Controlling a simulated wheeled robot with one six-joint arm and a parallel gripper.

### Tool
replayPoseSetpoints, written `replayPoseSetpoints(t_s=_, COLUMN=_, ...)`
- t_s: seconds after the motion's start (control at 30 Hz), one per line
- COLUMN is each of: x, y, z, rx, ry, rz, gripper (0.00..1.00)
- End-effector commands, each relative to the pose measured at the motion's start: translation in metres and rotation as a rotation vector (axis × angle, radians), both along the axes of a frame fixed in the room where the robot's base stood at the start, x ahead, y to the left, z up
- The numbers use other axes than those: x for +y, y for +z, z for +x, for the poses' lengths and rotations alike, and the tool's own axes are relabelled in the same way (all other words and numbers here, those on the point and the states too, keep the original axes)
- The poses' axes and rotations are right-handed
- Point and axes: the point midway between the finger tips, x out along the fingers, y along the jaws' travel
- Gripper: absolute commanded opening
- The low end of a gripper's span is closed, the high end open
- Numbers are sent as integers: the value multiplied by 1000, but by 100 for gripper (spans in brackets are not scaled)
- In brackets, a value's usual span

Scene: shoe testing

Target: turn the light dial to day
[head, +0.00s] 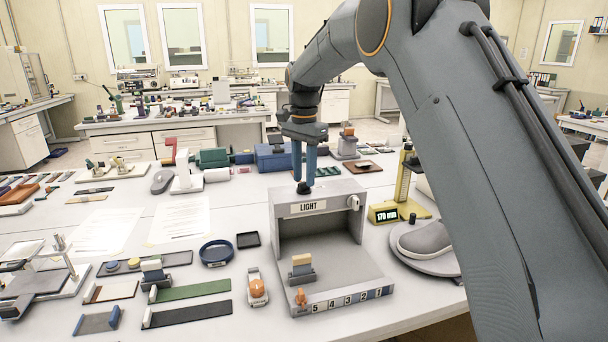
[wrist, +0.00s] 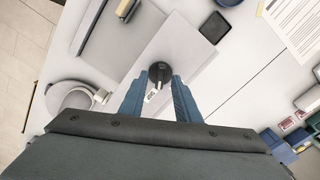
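The grey light box (head: 330,196) stands on the table with a LIGHT sign on its front edge and an open front. A small dark round dial (head: 304,188) sits on its top panel; it also shows in the wrist view (wrist: 160,72) with a pale marked strip beside it, too small to read. My gripper (head: 304,180) points down over the dial. In the wrist view its blue fingers (wrist: 158,80) are apart, one to each side of the dial, with gaps to it. I cannot tell how deep the fingertips reach around it or which setting the dial shows.
A pale knob (head: 353,202) sits at the box's front right corner. A yellow gauge (head: 404,180) and a shoe on a round plate (head: 426,240) stand to the right. A dark square tray (head: 248,240) and a blue ring dish (head: 216,254) lie left of the box.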

Motion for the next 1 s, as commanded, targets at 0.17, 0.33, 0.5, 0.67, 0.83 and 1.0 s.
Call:
replayPoseSetpoints(t_s=0.17, x=0, y=-13, z=0, rx=0, ry=0, rz=0, gripper=30)
replayPoseSetpoints(t_s=0.33, x=0, y=-16, z=0, rx=-1, ry=0, rz=0, gripper=30)
replayPoseSetpoints(t_s=0.5, x=0, y=-15, z=0, rx=-1, ry=0, rz=1, gripper=21)
replayPoseSetpoints(t_s=0.67, x=0, y=-15, z=0, rx=-1, ry=1, rz=1, gripper=0)
replayPoseSetpoints(t_s=0.83, x=0, y=-15, z=0, rx=0, ry=3, rz=0, gripper=0)
replayPoseSetpoints(t_s=1.0, x=0, y=-15, z=0, rx=0, ry=33, rz=0, gripper=0)
